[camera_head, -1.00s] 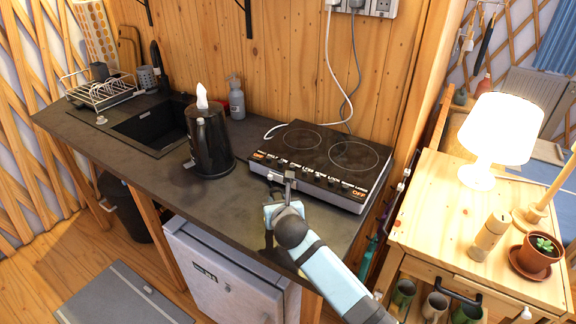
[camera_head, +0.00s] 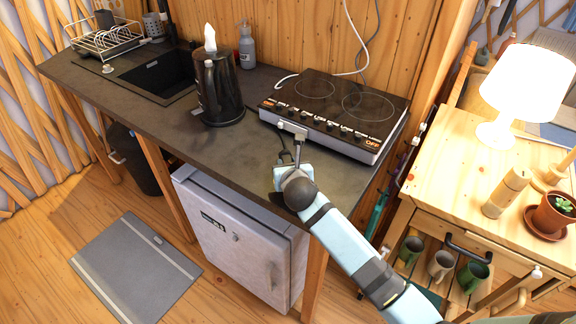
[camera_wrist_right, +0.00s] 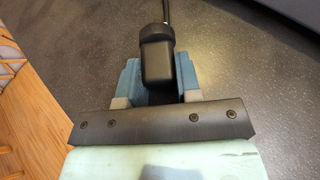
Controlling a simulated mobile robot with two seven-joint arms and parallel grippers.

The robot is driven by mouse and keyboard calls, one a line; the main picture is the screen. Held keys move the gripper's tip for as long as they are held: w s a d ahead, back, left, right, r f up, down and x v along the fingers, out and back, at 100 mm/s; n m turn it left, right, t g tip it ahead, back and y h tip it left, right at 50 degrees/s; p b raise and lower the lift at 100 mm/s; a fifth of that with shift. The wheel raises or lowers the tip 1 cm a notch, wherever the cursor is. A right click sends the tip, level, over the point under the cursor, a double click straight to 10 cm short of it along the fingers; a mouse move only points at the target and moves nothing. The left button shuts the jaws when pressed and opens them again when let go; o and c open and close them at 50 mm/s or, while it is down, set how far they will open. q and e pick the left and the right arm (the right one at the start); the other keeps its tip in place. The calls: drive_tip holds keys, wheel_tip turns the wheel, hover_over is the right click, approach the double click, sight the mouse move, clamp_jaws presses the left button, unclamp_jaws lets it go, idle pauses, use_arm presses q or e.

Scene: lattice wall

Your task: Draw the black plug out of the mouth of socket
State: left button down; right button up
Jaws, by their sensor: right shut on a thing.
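The black plug (camera_wrist_right: 157,55) sits between the two blue-grey fingers of my right gripper (camera_wrist_right: 158,80) in the right wrist view. The fingers are shut on it, and its black cable runs up from its far end. In the head view my right gripper (camera_head: 290,162) is over the counter's front part, just before the cooktop. The plug is too small and covered to make out clearly there. My left gripper is not in view.
The black cooktop (camera_head: 335,112) lies close behind my right gripper on the dark counter (camera_head: 160,110). A wooden side table (camera_head: 455,180) with a lit lamp (camera_head: 525,85) is at the right. The counter's front left is clear.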

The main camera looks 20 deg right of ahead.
drive_tip(key=shift+f, duration=0.25)
idle(0.3)
drive_tip(key=o, duration=1.6)
drive_tip(key=shift+s+r+p, duration=0.5)
drive_tip(key=shift+p, duration=0.2)
drive_tip(key=shift+s+a+r+p, duration=0.15)
drive_tip(key=shift+s+r+p, duration=0.6)
drive_tip(key=shift+p, duration=0.3)
drive_tip(key=shift+r+p+v, duration=0.2)
drive_tip(key=shift+p+v, duration=1.05)
drive_tip(key=shift+w, duration=0.1)
